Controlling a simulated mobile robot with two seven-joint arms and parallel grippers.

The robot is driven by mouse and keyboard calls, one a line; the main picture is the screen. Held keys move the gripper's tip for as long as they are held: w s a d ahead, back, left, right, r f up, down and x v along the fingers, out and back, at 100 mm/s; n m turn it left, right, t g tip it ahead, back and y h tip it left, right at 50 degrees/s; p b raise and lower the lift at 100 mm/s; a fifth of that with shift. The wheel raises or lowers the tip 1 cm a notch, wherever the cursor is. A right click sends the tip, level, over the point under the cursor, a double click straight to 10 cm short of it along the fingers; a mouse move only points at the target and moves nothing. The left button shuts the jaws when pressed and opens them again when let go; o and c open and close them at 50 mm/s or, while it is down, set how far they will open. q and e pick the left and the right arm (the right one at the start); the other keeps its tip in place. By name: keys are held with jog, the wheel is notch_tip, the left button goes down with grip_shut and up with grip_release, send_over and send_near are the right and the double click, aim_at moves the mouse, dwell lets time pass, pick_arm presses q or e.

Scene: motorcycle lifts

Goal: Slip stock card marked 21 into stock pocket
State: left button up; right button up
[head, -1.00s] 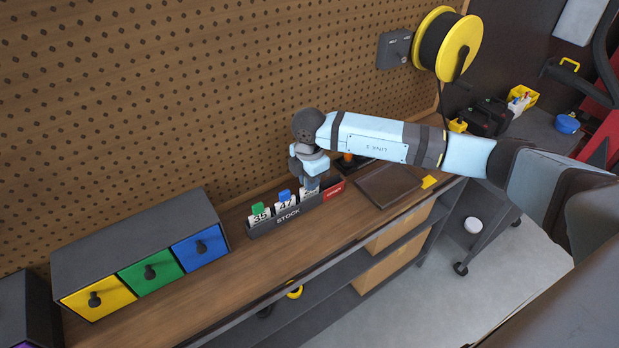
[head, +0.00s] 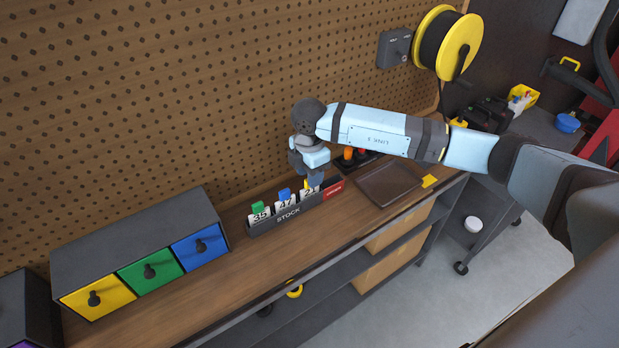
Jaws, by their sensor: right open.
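The stock pocket (head: 290,212) is a dark rack labelled STOCK on the workbench, with a red section at its right end. Several cards stand in it: one marked 35 with a green tab (head: 260,212), one marked 47 with a blue tab (head: 285,201), and the card marked 21 (head: 309,192) with a yellow tab. Card 21 stands upright in the rack, right of card 47. My right gripper (head: 314,181) is open just above card 21, apart from it or nearly so; its fingertips are small and partly hidden. My left gripper is not in view.
A drawer box (head: 143,252) with yellow, green and blue fronts stands to the left. Pegboard (head: 180,100) rises behind. The bench front between is clear.

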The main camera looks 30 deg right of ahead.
notch_tip(320, 180, up, 12)
jog(key=b, duration=0.1)
jog(key=shift+a+f, duration=0.1)
dwell(0.6)
